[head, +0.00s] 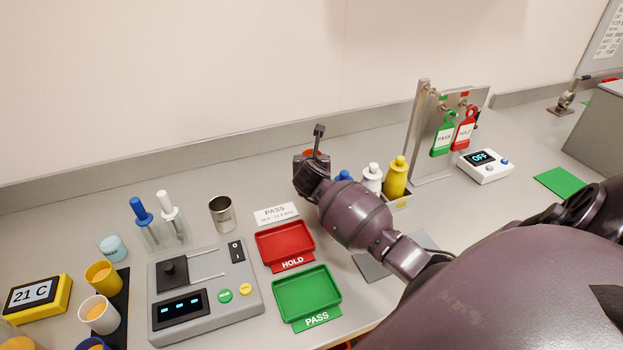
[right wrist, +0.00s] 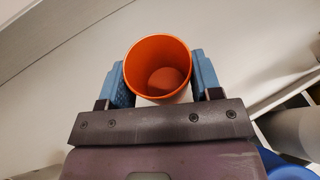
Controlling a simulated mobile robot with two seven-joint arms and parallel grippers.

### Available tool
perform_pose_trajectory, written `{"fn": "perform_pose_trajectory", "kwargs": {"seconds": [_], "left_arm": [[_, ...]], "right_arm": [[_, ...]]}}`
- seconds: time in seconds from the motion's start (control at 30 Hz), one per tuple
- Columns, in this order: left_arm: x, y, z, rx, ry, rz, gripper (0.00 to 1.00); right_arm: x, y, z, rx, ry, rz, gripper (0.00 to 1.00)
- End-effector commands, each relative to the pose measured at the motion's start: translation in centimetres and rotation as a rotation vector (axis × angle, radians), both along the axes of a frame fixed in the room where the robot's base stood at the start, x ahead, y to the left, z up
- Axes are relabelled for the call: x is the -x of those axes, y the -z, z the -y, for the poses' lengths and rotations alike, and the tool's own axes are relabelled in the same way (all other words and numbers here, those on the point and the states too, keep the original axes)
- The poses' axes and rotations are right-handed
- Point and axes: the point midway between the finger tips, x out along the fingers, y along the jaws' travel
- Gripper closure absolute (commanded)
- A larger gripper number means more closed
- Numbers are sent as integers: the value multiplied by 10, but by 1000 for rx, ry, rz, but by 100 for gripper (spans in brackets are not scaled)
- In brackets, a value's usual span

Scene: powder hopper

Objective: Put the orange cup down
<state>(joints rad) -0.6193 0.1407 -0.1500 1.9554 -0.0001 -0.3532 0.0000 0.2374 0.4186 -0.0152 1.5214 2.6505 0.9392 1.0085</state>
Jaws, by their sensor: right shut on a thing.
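The orange cup (right wrist: 158,52) sits between the blue finger pads of my right gripper (right wrist: 162,78) in the right wrist view. The gripper is shut on it. I look down into the cup's open mouth and see a darker orange inside. In the head view only a sliver of the orange cup (head: 312,153) shows behind my right gripper (head: 312,165), near the back of the bench by the wall. Whether the cup's base touches the bench is hidden. My left gripper is not in view.
A metal beaker (head: 222,214) stands left. White (head: 372,178) and yellow (head: 395,178) bottles stand close right. The back strip left of the gripper is clear.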

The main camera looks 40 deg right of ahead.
Motion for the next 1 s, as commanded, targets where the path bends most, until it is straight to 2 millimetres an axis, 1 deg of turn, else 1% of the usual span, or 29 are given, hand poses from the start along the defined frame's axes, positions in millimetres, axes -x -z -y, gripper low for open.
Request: {"fn": "perform_pose_trajectory", "kwargs": {"seconds": [0.03,0.1,0.27,0.53,0.63,1.0], "left_arm": [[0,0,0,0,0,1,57],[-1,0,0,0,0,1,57],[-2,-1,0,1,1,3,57],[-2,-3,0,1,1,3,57],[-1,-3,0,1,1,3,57],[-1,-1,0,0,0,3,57]], "right_arm": [[0,9,0,2,-1,-3,64],[0,17,0,2,0,-1,64],[0,26,0,1,0,0,64],[0,57,0,1,-1,-1,64],[0,62,0,1,0,0,64],[0,66,0,0,0,1,64]]}}
